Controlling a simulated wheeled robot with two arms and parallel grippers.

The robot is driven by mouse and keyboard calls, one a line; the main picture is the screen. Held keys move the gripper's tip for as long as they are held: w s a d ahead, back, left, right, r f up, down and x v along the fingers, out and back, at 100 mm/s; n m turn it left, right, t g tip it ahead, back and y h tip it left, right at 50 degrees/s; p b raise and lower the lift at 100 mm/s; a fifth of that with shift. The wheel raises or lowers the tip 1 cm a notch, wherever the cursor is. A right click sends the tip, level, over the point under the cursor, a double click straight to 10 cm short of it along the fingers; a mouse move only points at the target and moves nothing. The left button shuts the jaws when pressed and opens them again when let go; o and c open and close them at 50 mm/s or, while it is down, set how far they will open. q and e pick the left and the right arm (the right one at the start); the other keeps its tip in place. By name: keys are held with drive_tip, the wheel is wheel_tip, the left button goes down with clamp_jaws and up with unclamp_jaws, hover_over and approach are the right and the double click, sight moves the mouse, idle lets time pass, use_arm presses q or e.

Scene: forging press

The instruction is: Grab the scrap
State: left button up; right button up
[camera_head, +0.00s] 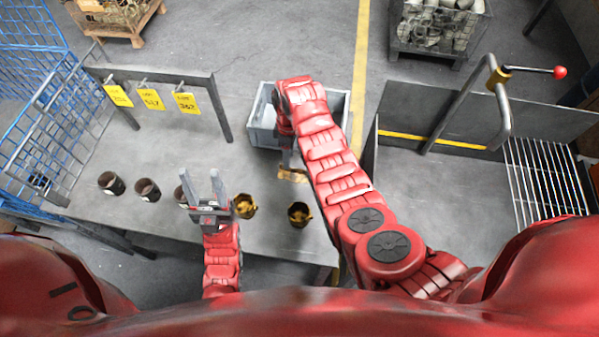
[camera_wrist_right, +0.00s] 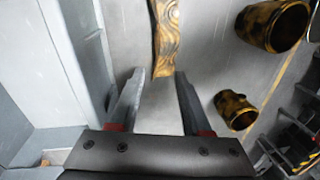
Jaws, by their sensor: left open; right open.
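A flat yellow-and-dark mottled piece, which looks like the scrap (camera_head: 293,176), lies on the grey table beside the grey bin. In the right wrist view the scrap (camera_wrist_right: 166,38) lies just beyond the fingertips, roughly in line with the gap between them. My right gripper (camera_wrist_right: 160,76) is open and empty, its fingers apart from the scrap. In the head view its jaws are mostly hidden by my arm. My left gripper (camera_head: 201,180) is open, fingers up, over the front of the table near the pots, with nothing seen between its fingers.
A grey bin (camera_head: 258,135) stands behind the scrap, close to my right gripper. Yellow-mottled pots (camera_head: 244,206) (camera_head: 299,214) and dark pots (camera_head: 147,190) line the table's front. A rack with yellow tags (camera_head: 152,99) stands at the back left. A blue mesh cage (camera_head: 45,140) is at left.

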sight(291, 167)
drive_tip(key=shift+d+f+p, duration=0.1)
drive_tip(key=shift+f+p, duration=0.15)
drive_tip(key=shift+p, duration=0.05)
drive_tip(key=shift+d+f+p, duration=0.1)
drive_tip(key=shift+f+p, duration=0.3)
drive_tip(key=shift+f, duration=0.6)
drive_tip(key=shift+s+f, duration=0.15)
drive_tip(key=shift+f, duration=1.1)
clamp_jaws()
